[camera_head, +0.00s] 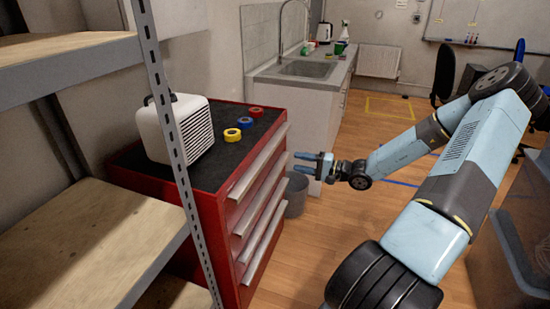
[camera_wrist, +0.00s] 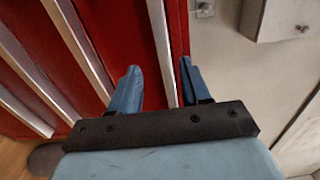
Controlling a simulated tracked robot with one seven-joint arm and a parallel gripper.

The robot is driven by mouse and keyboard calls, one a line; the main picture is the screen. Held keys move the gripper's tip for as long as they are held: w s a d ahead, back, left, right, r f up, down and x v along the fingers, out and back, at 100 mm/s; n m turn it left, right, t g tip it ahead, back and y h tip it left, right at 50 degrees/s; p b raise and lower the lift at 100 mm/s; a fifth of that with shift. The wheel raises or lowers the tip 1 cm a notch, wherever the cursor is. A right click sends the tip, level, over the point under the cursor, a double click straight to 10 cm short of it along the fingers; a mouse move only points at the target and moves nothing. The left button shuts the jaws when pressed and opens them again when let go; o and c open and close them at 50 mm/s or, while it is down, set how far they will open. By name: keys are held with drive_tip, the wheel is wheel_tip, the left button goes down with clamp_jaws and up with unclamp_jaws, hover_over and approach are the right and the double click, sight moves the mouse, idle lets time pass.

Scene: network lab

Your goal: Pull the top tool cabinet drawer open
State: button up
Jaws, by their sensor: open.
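The red tool cabinet (camera_head: 207,215) stands left of centre in the head view, its drawer fronts facing right. The top drawer's long silver handle (camera_head: 258,162) runs along the upper edge, and the drawer looks shut. My gripper (camera_head: 302,163) is open and empty, just right of the far part of the drawer fronts. In the wrist view, the top handle (camera_wrist: 157,25) passes between the two fingers of my gripper (camera_wrist: 159,67). The gap in depth between fingertips and handle cannot be told.
A white heater-like box (camera_head: 176,128) and several tape rolls (camera_head: 245,122) sit on the cabinet's black top. A metal shelf (camera_head: 100,235) stands at near left. A grey bin (camera_head: 297,195) and sink counter (camera_head: 300,85) are beyond. Floor right of the drawers is clear.

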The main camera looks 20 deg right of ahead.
sight(270, 156)
drive_tip(key=x, duration=1)
drive_tip(key=shift+w+a, duration=0.2)
drive_tip(key=shift+a, duration=0.1)
drive_tip(key=shift+c, duration=0.2)
clamp_jaws()
drive_tip(key=shift+s+f, duration=0.1)
